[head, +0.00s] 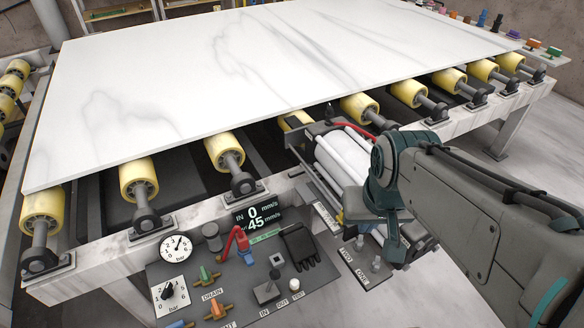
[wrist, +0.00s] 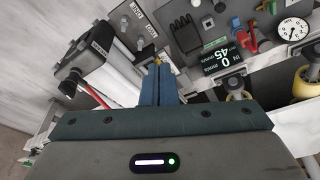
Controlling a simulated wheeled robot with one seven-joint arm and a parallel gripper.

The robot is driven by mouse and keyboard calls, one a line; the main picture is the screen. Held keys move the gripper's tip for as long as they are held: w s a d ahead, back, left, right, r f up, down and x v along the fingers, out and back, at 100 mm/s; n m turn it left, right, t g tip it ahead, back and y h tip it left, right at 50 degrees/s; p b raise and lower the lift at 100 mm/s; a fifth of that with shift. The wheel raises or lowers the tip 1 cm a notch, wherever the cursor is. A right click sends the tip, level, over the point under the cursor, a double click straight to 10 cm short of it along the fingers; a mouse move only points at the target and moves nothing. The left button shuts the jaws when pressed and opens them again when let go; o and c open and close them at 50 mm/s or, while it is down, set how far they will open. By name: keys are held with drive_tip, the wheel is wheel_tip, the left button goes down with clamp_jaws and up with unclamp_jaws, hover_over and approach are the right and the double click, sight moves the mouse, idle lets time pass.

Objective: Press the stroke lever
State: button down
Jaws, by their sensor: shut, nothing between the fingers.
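No label that I can read says "stroke", so I cannot be sure which control is the stroke lever. A red lever (head: 358,130) with a black knob rises from the unit with the white rolls; it also shows in the wrist view (wrist: 92,94), left of the fingers. Another lever, red and bent (head: 238,237), stands on the control panel, upper right in the wrist view (wrist: 253,28). My gripper (head: 394,255) is shut and empty, pointing down by the right side of the roll unit. In the wrist view its fingertips (wrist: 160,68) overlap the roll unit; contact cannot be told.
The white slab (head: 250,75) rests on yellow rollers (head: 225,150). Floor shows at the lower right.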

sight(271, 282)
drive_tip(key=w+a+f+m+g+y+b, duration=0.2)
drive_tip(key=w+f+m+b, duration=0.2)
drive_tip(key=f, duration=0.4)
drive_tip(key=w+a+f+m+g+y+b, duration=0.1)
drive_tip(key=w+f+m+b, duration=0.3)
drive_tip(key=f, duration=0.5)
drive_tip(key=w+a+f+m+g+y+b, duration=0.2)
drive_tip(key=w+f+m+y+b, duration=0.1)
drive_tip(key=f, duration=0.6)
drive_tip(key=w+m+b, duration=0.1)
drive_tip(key=w+b, duration=0.1)
drive_tip(key=b, duration=0.1)
drive_tip(key=shift+w+a+f+m+g, duration=0.15)
drive_tip(key=shift+a+f+m+g, duration=0.15)
drive_tip(key=shift+g, duration=0.1)
drive_tip(key=s+a+f+b, duration=0.2)
drive_tip(key=s+a+f, duration=0.2)
drive_tip(key=a+f, duration=0.2)
drive_tip(key=shift+a+f, duration=0.4)
drive_tip(key=shift+a, duration=0.85)
drive_tip(key=shift+r, duration=0.1)
